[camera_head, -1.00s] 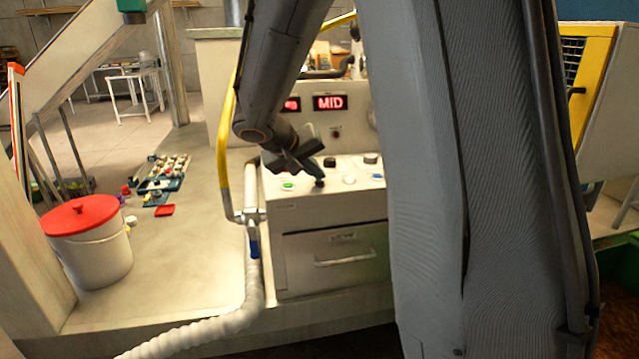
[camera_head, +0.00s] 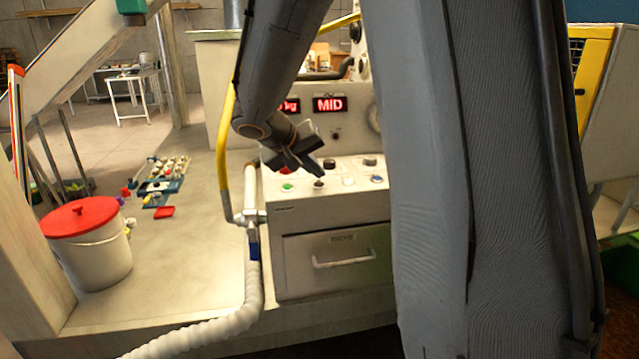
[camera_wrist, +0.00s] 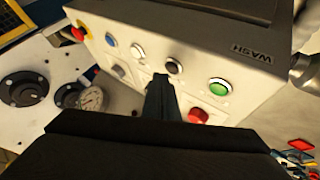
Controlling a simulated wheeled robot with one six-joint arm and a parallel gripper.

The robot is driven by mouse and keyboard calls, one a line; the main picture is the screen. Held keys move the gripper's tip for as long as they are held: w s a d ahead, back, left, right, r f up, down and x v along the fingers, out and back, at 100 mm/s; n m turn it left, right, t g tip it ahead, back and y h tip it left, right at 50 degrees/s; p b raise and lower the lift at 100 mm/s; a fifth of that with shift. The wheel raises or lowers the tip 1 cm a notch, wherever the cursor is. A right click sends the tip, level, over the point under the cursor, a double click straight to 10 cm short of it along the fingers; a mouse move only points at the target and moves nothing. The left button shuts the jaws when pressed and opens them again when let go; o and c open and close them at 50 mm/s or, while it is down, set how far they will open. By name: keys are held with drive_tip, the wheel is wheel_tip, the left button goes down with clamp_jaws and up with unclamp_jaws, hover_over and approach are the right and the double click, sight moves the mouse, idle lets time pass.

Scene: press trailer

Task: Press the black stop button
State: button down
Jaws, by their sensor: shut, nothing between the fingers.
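The control panel (camera_head: 300,208) is a pale box with a row of round buttons on its sloped top. The black button (camera_head: 319,184) sits between a green button (camera_head: 288,187) and a white button (camera_head: 348,181). In the wrist view the black button (camera_wrist: 174,66) has a pale ring and lies just beyond my fingertips. My gripper (camera_head: 318,171) is shut and empty, pointing down above the black button with a small gap visible. In the wrist view my gripper (camera_wrist: 161,79) covers part of the panel between the button rows.
A blue button (camera_head: 377,179) is at the right of the row. A red knob (camera_wrist: 198,116) and a red emergency knob on yellow (camera_wrist: 78,32) also stand on the panel. A yellow rail (camera_head: 223,150) and a white hose (camera_head: 250,290) are left of the panel.

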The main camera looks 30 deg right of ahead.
sight(312, 200)
drive_tip(key=shift+r, duration=0.2)
wheel_tip(312, 200, up, 5)
drive_tip(key=shift+f+p, duration=0.1)
drive_tip(key=shift+p, duration=1.1)
drive_tip(key=s+a+f+n+g+y, duration=0.1)
drive_tip(key=s+a+f+y, duration=0.3)
drive_tip(key=s+a+f, duration=0.4)
drive_tip(key=s+a+f+n+g+y, duration=0.1)
drive_tip(key=s+a+f+y, duration=0.3)
drive_tip(key=s+a+f, duration=0.4)
drive_tip(key=s+n, duration=0.1)
drive_tip(key=s, duration=0.5)
drive_tip(key=shift+f+n+g, duration=0.3)
drive_tip(key=shift+n+g, duration=0.1)
drive_tip(key=shift+d, duration=0.1)
